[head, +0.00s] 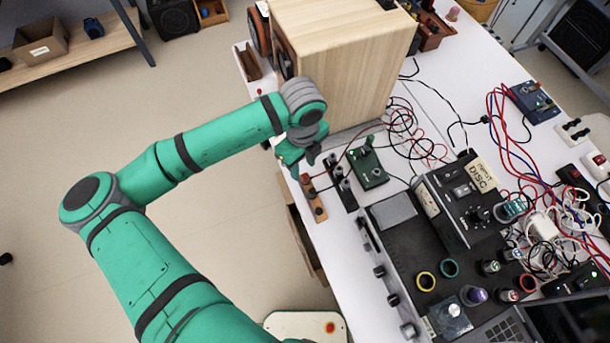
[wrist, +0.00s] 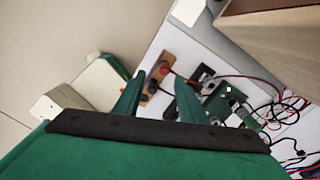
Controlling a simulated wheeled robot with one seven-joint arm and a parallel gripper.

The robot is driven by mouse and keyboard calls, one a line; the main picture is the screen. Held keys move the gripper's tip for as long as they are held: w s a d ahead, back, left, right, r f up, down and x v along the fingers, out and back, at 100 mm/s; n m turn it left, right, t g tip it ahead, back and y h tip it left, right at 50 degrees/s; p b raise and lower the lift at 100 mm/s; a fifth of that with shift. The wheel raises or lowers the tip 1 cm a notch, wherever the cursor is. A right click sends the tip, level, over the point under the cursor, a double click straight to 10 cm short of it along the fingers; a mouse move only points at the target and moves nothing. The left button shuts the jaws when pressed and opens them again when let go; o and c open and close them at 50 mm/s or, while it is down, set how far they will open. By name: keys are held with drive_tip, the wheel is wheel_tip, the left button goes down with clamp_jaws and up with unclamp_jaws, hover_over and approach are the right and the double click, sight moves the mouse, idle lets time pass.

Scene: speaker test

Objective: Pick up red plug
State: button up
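The red plug (wrist: 164,67) sits at the upper end of a small wooden strip (wrist: 169,58) in the wrist view. In the head view the red plug (head: 305,178) is at the far end of the same strip (head: 318,211), by the table's left edge. My gripper (wrist: 160,76) is open, and its two green fingers show apart with nothing between them but the view of the strip and plug beyond. In the head view my gripper (head: 300,159) is just above and beyond the plug; the exact gap is hard to tell.
A black strip (head: 342,186) and a green circuit box (head: 368,168) stand right of the wooden strip. A large wooden speaker (head: 345,60) is close behind my gripper. Loose red and black cables (head: 405,130) lie farther right. Open floor lies left of the table.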

sight(306, 176)
drive_tip(key=shift+w+f, duration=0.15)
drive_tip(key=shift+f, duration=1.2)
drive_tip(key=f, duration=0.5)
drive_tip(key=shift+w+d, duration=0.1)
drive_tip(key=shift+d, duration=0.25)
clamp_jaws()
